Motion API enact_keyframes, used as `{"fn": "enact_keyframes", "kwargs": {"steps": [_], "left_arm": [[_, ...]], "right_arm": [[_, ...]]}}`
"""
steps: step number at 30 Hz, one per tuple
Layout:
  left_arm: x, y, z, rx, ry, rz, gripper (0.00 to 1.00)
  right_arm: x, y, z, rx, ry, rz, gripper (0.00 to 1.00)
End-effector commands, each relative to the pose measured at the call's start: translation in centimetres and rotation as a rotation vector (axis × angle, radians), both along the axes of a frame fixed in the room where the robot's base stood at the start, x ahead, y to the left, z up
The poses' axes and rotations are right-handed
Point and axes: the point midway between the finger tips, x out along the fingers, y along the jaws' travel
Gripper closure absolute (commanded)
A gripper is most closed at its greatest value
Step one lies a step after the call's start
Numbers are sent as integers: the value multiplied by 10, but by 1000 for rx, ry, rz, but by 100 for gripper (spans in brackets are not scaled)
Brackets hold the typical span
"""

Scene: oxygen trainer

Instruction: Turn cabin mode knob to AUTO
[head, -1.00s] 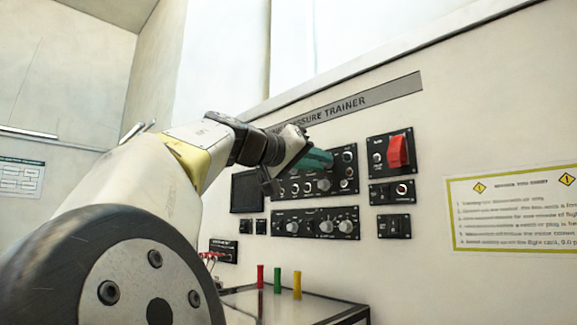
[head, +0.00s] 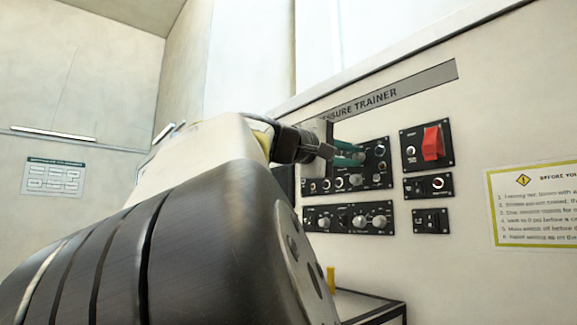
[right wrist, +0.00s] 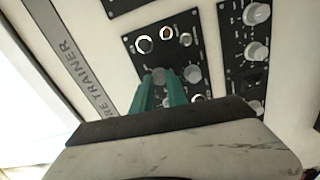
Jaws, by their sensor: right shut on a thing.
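My right gripper (head: 356,155) reaches the upper black panel (head: 318,186) on the wall. Its two teal fingers point at the panel's face. In the right wrist view the fingers (right wrist: 158,84) are closed around a small grey round knob (right wrist: 159,75), one on each side of it. The knob's lower part is hidden by the fingers. A larger grey knob (right wrist: 192,74) sits just right of the fingers, apart from them. The labels are too small to read, so I cannot tell which is the cabin mode knob or where AUTO lies. My left gripper is not in view.
A lower black panel (head: 330,221) with several grey knobs is below. A panel with a red guarded switch (head: 433,142) is to the right, with small switch panels (head: 430,221) under it. My own arm hides the left of the wall. A table edge (head: 372,297) shows below.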

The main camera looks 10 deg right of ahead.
Motion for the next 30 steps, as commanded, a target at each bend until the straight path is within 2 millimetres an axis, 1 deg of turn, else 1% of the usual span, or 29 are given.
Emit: {"fn": "enact_keyframes", "kwargs": {"steps": [6, 15, 21, 30], "left_arm": [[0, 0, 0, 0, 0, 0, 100], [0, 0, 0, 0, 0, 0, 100], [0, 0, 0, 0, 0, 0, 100], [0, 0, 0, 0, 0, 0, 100]], "right_arm": [[0, 0, -2, -85, 154, 2, 100], [0, 0, -2, -169, 295, 1, 100], [0, 0, -2, -195, 338, 1, 100], [0, 0, -2, -204, 353, 0, 100]]}}
